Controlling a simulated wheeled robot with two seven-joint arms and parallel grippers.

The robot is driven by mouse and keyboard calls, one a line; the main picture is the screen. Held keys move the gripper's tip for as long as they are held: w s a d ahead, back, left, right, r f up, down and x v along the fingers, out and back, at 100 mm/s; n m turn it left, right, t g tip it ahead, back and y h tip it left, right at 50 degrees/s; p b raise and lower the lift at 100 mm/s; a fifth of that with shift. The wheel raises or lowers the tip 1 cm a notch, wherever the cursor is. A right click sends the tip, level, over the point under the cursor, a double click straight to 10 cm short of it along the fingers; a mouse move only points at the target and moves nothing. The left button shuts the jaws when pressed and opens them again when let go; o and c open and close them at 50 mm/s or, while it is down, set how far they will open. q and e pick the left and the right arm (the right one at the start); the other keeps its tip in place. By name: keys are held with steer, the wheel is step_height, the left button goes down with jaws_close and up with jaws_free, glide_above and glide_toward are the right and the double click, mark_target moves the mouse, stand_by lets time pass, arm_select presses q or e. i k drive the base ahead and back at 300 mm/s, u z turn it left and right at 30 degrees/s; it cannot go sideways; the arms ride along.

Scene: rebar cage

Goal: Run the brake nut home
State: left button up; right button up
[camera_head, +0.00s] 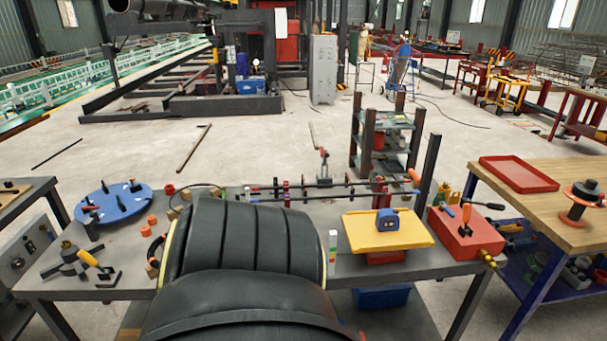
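I cannot make out a brake nut for certain in the head view. A spool-like device with an orange-red flange and a black knob on top (584,194) stands on the wooden bench at the right. A red box (466,240) with a black lever and an orange-tipped part stands at the right end of the grey table. A blue round plate (116,203) with several black upright parts lies at its left end. Neither gripper shows. A large black ribbed form, likely part of my own arm, fills the lower middle and hides the table behind it.
The grey table (400,266) also holds a yellow tray (370,240) with a blue tape measure (387,221), long bars (335,186) along its back, and a clamp-like tool (75,262) at left. A red tray (519,174) lies on the wooden bench (540,210). Open floor lies beyond.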

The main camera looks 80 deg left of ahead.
mark_target(66, 247)
steer(key=u, duration=2.15)
steer(key=i, duration=0.25)
steer(key=u, duration=2.15)
